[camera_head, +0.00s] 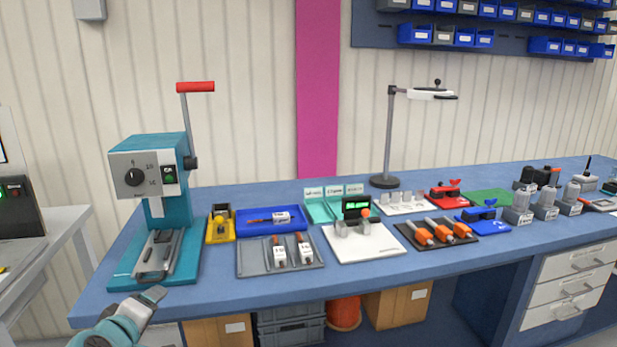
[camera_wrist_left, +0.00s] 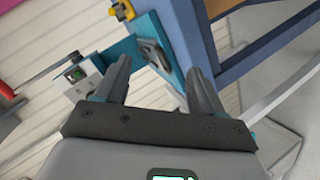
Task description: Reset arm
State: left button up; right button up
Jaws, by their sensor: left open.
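My left gripper (camera_head: 152,296) shows at the lower left of the head view, in front of the blue bench's near edge. It is open and nothing shows between its fingers. In the left wrist view the two grey fingers (camera_wrist_left: 158,85) stand apart, with the teal press beyond them. The teal press (camera_head: 178,215) with a grey front, a dial and a red-handled lever (camera_head: 195,87) stands at the bench's left end, beyond the gripper. My right gripper is not in view.
The blue bench (camera_head: 300,290) carries a yellow holder (camera_head: 220,226), a blue tray (camera_head: 245,226), a grey tray (camera_head: 252,266), a white board (camera_head: 375,250) and a dark tray with orange-handled tools (camera_head: 462,230). A lamp (camera_head: 388,140) stands behind. Drawers (camera_head: 570,287) are below right.

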pick_arm(q)
jog(key=s+d+f+m+g+h+p, duration=0.1)
jog(key=s+d+f+g, duration=0.15)
jog(key=f, duration=0.55)
jog(key=s+d+f+m+g+h+p, duration=0.1)
jog(key=s+d+f+m+g, duration=0.2)
jog(key=f, duration=0.5)
jog(key=s+d+f+g+h+p, duration=0.1)
jog(key=s+d+f+g+p, duration=0.15)
jog(key=d+f, duration=0.4)
jog(key=s+d+f+m+g+h, duration=0.1)
jog(key=s+d+f+m, duration=0.1)
jog(key=s, duration=0.4)
jog(key=s+d+f+m+g, duration=0.2)
jog(key=s+d+f, duration=0.1)
jog(key=s+f, duration=0.2)
jog(key=s+d+f+m+g+h, duration=0.1)
jog(key=s+d+f+m, duration=0.1)
jog(key=s, duration=0.7)
jog(key=shift+d+f+m+g+h, duration=0.15)
jog(key=shift+f+m+g+h, duration=0.2)
jog(key=shift+f, duration=0.55)
